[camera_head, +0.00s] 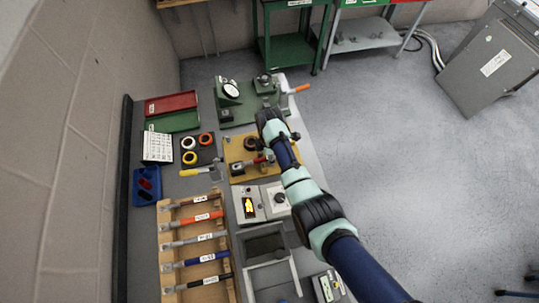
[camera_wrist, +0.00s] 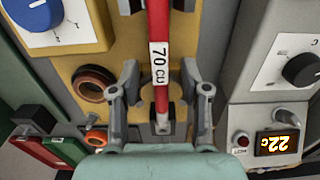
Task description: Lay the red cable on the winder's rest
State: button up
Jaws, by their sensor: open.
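The red cable (camera_wrist: 159,65), with a white "70 CU" label and a grey lug at its lower end, runs between the two fingers of my gripper (camera_wrist: 163,100) in the wrist view. The fingers are open, with a gap to the cable on both sides. In the head view a short red piece (camera_head: 262,160) shows on the ochre board (camera_head: 237,150), beside my arm. My arm hides part of the board, and my fingertips cannot be made out there. I cannot tell which part is the winder's rest, or whether the cable bears on it.
A wooden rack (camera_head: 168,241) holds several labelled cables at the front left. A box with an orange display (camera_head: 249,208) stands close to the board. A green device with an orange handle (camera_head: 300,89) is behind. Tape rings (camera_head: 189,157) lie to the left.

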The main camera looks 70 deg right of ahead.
jog(key=shift+r, duration=0.1)
notch_tip(320, 180, up, 7)
jog(key=p, duration=0.7)
dwell(0.7)
